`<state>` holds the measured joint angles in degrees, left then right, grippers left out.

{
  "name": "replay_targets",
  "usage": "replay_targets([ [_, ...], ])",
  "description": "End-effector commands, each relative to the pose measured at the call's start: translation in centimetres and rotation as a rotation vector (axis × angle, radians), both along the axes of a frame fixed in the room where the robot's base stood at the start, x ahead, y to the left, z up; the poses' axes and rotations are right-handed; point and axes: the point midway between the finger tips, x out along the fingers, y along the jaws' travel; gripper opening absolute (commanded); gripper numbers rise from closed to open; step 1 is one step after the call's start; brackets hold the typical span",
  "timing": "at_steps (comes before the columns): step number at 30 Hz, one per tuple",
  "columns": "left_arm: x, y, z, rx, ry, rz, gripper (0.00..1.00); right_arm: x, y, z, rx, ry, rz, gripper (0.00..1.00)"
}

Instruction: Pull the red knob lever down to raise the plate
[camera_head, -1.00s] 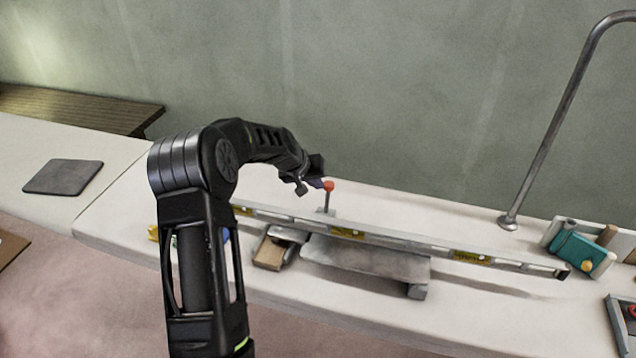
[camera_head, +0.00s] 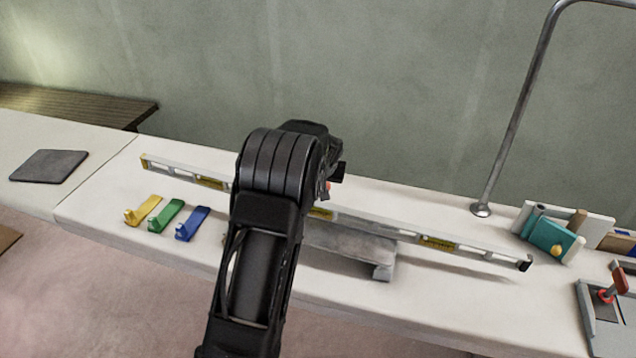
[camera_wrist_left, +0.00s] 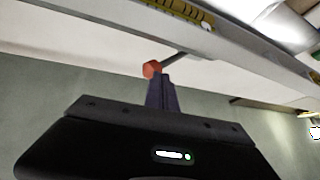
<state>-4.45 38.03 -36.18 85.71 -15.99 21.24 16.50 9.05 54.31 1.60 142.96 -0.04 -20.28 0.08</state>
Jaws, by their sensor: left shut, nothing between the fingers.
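The red knob (camera_wrist_left: 151,69) sits on the end of a thin grey lever rod (camera_wrist_left: 174,58) in the left wrist view. In the head view only a sliver of the knob (camera_head: 328,186) shows beside my arm. My left gripper (camera_wrist_left: 160,82) is shut and empty, its fingertips right at the knob; I cannot tell whether they touch it. In the head view my arm hides most of the gripper and the lever. My right gripper is not in view.
A long spirit level (camera_head: 440,243) spans the white bench close to the lever. Yellow, green and blue hooks (camera_head: 165,218) lie left of my arm.

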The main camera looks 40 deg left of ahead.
Motion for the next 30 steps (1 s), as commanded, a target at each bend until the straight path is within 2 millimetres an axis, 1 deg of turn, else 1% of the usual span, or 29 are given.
replay_targets([
  [1, 0.4, -0.8, -1.3, 0.047, 0.019, -0.01, 0.0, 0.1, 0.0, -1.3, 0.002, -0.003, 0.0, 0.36],
  [7, 1.0, -2.3, -3.2, 0.22, 0.077, -0.008, 0.0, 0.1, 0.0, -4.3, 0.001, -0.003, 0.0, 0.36],
  [12, 1.2, -2.9, -4.4, 0.211, 0.074, 0.002, 0.0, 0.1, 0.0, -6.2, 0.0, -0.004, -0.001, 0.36],
  [19, 1.4, -3.7, -5.3, 0.208, 0.075, 0.002, 0.0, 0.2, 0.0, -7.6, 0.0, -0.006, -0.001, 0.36],
  [30, 1.4, -4.0, -5.7, 0.205, 0.081, 0.003, 0.0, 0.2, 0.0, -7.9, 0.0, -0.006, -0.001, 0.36],
])
